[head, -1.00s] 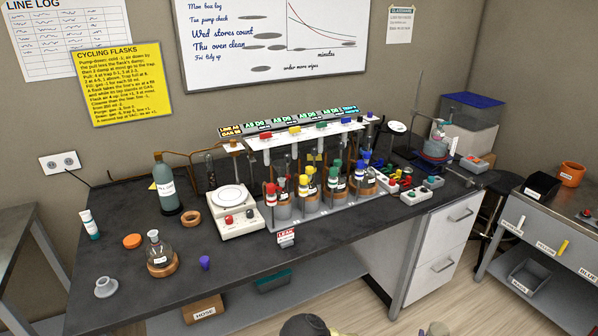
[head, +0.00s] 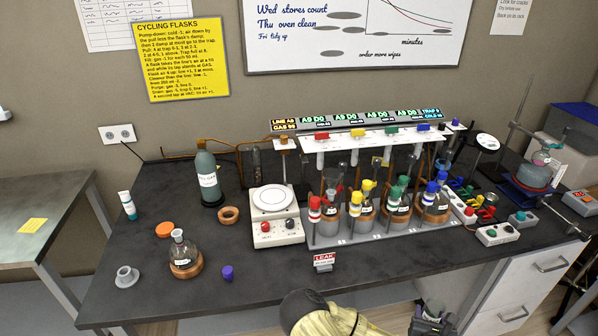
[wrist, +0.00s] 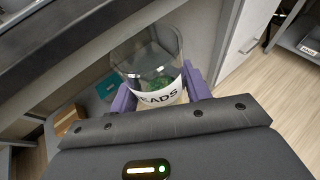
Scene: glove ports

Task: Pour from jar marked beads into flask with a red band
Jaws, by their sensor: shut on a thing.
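The jar marked beads (wrist: 150,75) is clear glass, with a white label reading "EADS" and green beads low inside. My gripper (wrist: 160,94) is shut on it, one purple finger on each side. The jar is over the floor in front of the bench. In the head view several flasks stand in the grey rack; the leftmost flask (head: 330,222) has red fittings beside it. I cannot clearly make out a red band on its glass. Another flask (head: 182,251) with a white label sits in a cork ring at the bench's left, with no red band visible.
A red "LEAK" sign (head: 324,261) stands before the rack. Valves and tubes rise above the flasks.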

